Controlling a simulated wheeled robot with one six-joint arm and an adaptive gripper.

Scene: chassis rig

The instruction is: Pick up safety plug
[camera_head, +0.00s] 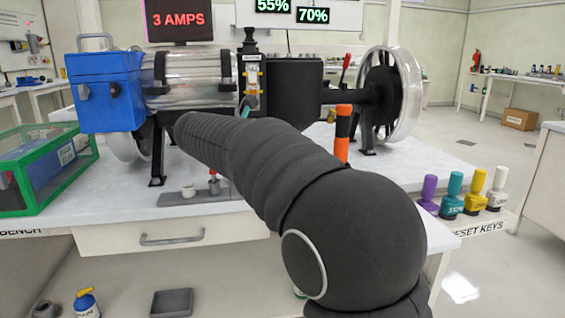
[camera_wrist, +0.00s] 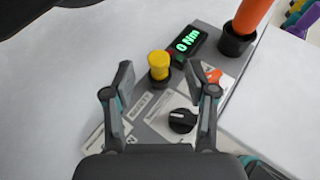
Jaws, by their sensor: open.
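In the wrist view a yellow plug-like knob (camera_wrist: 158,63) stands upright in a dark collar on a grey panel (camera_wrist: 206,45). My gripper (camera_wrist: 158,82) is open and empty, its two fingers spread on either side below the yellow knob in the picture, not visibly touching it. In the head view a small red-topped plug (camera_head: 214,182) stands on a grey plate (camera_head: 180,197) on the bench, beside a pale round piece (camera_head: 188,189). My arm hides the gripper there.
The panel carries a "0 Nm" display (camera_wrist: 188,42), a black rotary knob (camera_wrist: 182,121) and an orange handle (camera_wrist: 253,14) in a dark holder. Coloured reset keys (camera_head: 452,192) sit right.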

